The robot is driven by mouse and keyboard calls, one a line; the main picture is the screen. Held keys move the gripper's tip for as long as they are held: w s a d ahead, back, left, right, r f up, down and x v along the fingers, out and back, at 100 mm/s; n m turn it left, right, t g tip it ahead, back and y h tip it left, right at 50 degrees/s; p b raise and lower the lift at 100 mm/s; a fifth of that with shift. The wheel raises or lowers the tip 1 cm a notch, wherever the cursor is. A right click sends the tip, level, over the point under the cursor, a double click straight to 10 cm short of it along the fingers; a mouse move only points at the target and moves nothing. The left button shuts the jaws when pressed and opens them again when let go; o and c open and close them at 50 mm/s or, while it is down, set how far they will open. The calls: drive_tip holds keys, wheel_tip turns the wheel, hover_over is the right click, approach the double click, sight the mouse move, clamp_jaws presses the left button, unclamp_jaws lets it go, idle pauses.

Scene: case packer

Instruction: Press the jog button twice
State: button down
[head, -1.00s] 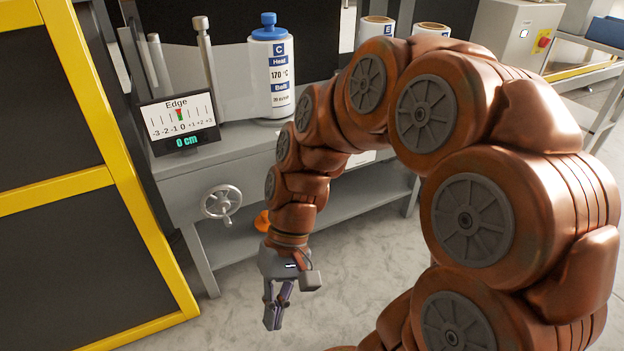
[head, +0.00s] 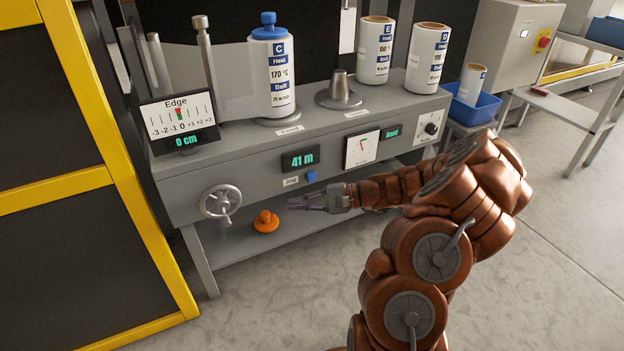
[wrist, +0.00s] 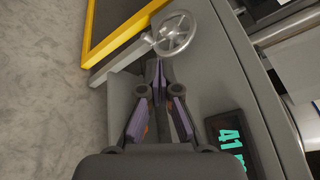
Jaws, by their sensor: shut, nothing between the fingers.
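My gripper (head: 291,203) is shut and empty, a little below and left of the button in the head view, pointing left along the panel. I cannot tell its gap to the panel. In the wrist view the fingers of my gripper (wrist: 161,78) point toward the handwheel (wrist: 174,33), and the display (wrist: 230,142) is at the lower right. The button does not show there.
The handwheel (head: 221,202) sticks out left of my gripper. An orange knobbed object (head: 266,221) is on the lower shelf. A gauge (head: 362,150) and a rotary knob (head: 431,128) are on the panel at right. A yellow-framed guard (head: 82,178) bounds the left. Open floor lies in front.

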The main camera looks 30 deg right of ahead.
sight(311, 177)
drive_tip(key=d+f+m+t+h, duration=0.2)
drive_tip(key=d+f+m+t, duration=0.2)
drive_tip(key=d, duration=0.8)
wheel_tip(311, 177, down, 2)
drive_tip(key=shift+m+t+h, duration=0.4)
drive_tip(key=w+b, duration=0.1)
drive_tip(key=w, duration=0.7)
drive_tip(key=shift+w+d+b, duration=0.3)
drive_tip(key=shift+w+d, duration=0.05)
drive_tip(key=shift+w, duration=0.25)
drive_tip(key=shift+w, duration=0.2)
idle(0.3)
drive_tip(key=shift+w, duration=0.45)
idle(0.9)
drive_tip(key=shift+s+r, duration=0.1)
drive_tip(key=shift+s, duration=0.8)
